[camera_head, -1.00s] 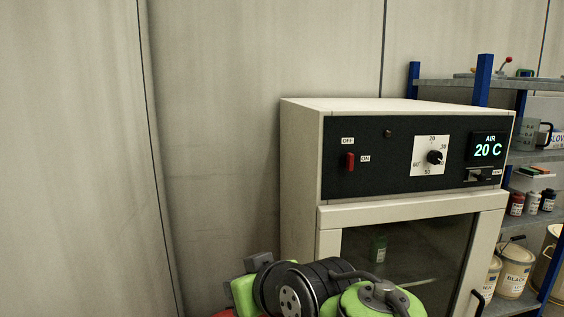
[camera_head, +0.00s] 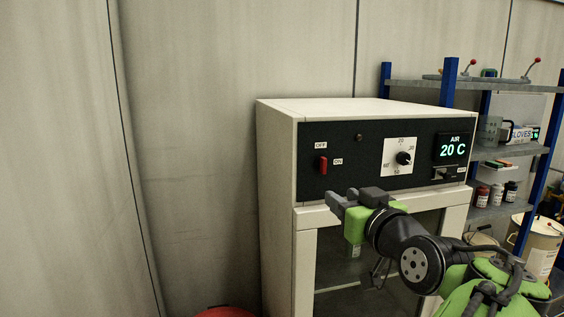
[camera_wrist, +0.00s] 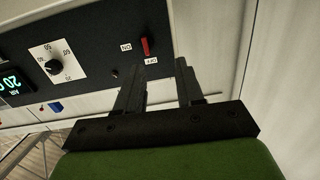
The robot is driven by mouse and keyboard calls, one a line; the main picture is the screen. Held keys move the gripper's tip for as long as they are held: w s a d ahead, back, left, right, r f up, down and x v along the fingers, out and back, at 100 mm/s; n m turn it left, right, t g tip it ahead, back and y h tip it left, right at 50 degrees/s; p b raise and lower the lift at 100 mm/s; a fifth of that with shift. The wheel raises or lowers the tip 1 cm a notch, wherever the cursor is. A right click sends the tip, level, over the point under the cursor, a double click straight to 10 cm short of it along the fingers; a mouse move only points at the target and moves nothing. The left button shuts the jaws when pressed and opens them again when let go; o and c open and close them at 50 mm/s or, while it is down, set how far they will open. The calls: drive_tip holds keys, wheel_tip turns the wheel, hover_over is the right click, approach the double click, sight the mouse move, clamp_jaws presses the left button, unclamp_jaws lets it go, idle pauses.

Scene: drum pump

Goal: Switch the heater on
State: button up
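The heater is a cream cabinet (camera_head: 276,150) with a black control panel (camera_head: 340,180) and a glass door. Its red switch (camera_head: 322,165) is at the panel's left, with an OFF label above and an ON label to its right. I cannot tell its setting. The lamp (camera_head: 360,137) looks dark. The display (camera_head: 453,147) reads AIR 20 C. My gripper (camera_head: 343,201) is in front of the panel, below and right of the switch. In the wrist view the gripper (camera_wrist: 160,68) is open and empty, with the red switch (camera_wrist: 145,46) beyond its fingertips, apparently untouched.
A white-faced dial (camera_head: 403,157) and a small slider (camera_head: 447,174) are on the same panel. A blue-posted shelf (camera_head: 449,80) with bottles and cans stands at the right. A red round object (camera_head: 224,312) shows at the bottom edge.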

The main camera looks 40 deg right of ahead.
drive_tip(key=s+d+r+h, duration=0.1)
drive_tip(key=s+d, duration=0.1)
drive_tip(key=p, duration=0.5)
approach(325, 165)
drive_tip(key=shift+m, duration=0.3)
drive_tip(key=x, duration=0.7)
drive_tip(key=shift+w+d, duration=0.15)
drive_tip(key=shift+w, duration=0.15)
drive_tip(key=shift+w+d, duration=0.25)
drive_tip(key=shift+w, duration=0.15)
drive_tip(key=shift+s, duration=0.1)
clamp_jaws()
